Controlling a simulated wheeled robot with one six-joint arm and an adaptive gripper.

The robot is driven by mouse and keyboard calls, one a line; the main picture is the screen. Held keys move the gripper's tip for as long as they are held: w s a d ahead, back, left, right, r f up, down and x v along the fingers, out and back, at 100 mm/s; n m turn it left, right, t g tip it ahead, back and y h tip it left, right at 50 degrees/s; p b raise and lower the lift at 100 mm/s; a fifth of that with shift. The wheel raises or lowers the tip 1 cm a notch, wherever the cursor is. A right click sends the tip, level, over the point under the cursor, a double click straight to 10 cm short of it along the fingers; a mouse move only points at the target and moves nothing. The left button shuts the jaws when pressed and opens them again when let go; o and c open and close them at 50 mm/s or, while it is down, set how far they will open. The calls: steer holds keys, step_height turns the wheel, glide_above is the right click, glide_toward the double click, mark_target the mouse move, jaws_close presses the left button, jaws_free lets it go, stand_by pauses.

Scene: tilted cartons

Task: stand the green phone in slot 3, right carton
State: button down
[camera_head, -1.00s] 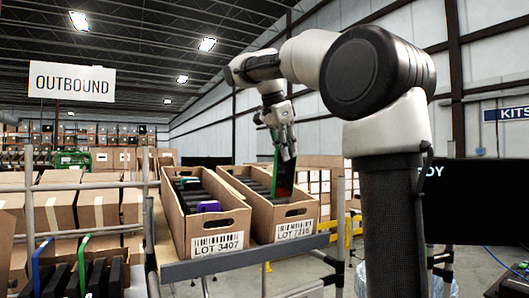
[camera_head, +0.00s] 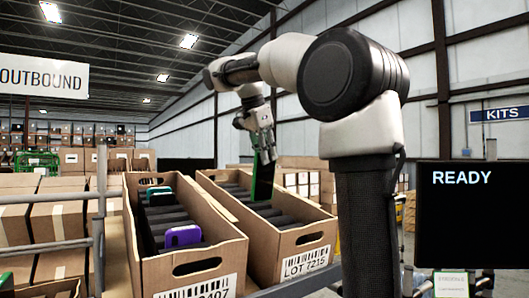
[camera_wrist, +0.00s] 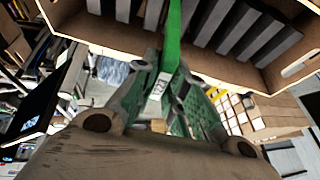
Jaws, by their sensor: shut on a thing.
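The green phone (camera_head: 263,183) is held upright in my gripper (camera_head: 264,152), over the middle of the right carton (camera_head: 309,242), labelled LOT 7215. Its lower end is at the dark dividers; I cannot tell how deep it sits or which slot it lines up with. In the wrist view the phone (camera_wrist: 174,32) is a thin green edge running up from between the fingers of my gripper (camera_wrist: 168,70), with a small white label by them. The dark dividers (camera_wrist: 245,35) of the carton lie to both sides of it.
The left carton (camera_head: 222,254) stands beside the right one and holds a purple phone (camera_head: 183,236) and a teal-edged one (camera_head: 159,191) among dark dividers. A metal rail post (camera_head: 101,190) stands left of it. A screen (camera_head: 468,215) reading READY is at the right.

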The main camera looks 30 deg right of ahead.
mark_target(261, 196)
steer(key=shift+w+f, duration=0.4)
steer(key=shift+f, duration=1.8)
steer(key=shift+w+f, duration=0.35)
steer(key=shift+f, duration=1.85)
steer(key=shift+w+f, duration=0.4)
steer(key=shift+f, duration=1.8)
steer(key=c, duration=1.4)
jaws_free()
steer(key=shift+a+r, duration=0.1)
steer(key=v, duration=1.1)
steer(key=shift+s+a+r, duration=0.1)
steer(key=shift+a+r, duration=0.05)
steer(key=shift+r, duration=0.2)
